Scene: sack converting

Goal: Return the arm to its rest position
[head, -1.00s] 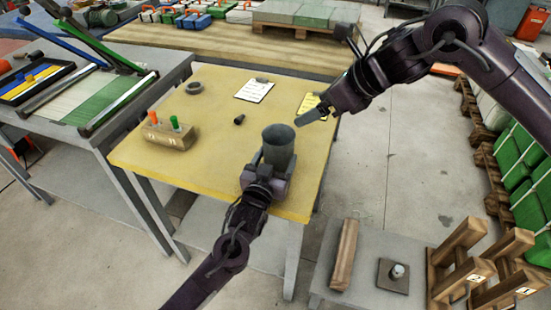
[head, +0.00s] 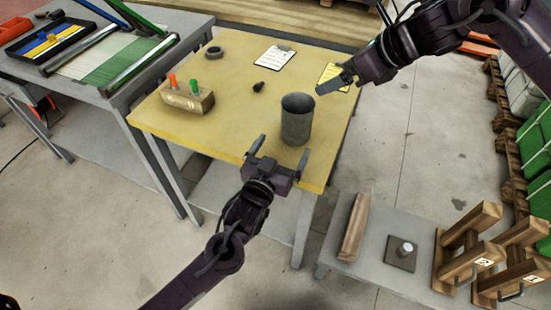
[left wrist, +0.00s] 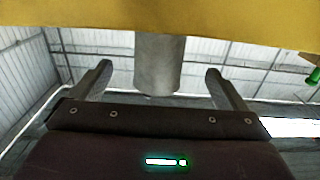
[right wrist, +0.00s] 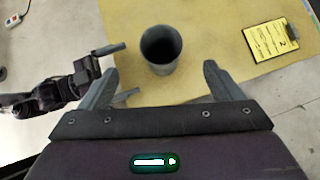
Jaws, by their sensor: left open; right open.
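My left gripper (head: 281,158) is open and empty at the front edge of the yellow table (head: 225,125). Its fingers point toward a grey cup (head: 297,122) that stands upright on the table, a little apart from it. In the left wrist view the cup (left wrist: 158,65) shows beyond and between the open fingers (left wrist: 158,80). My right gripper (head: 334,84) is open and empty, above and to the right of the cup. In the right wrist view the cup (right wrist: 161,48) stands ahead, between the fingertips (right wrist: 160,70), apart from them.
A wooden block with an orange and a green marker (head: 187,98), a dark ring (head: 214,51), a small black piece (head: 258,86), a white clipboard (head: 274,56) and a yellow one (head: 333,77) lie on the table. A low grey bench (head: 375,276) with wooden stands (head: 470,240) is at lower right.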

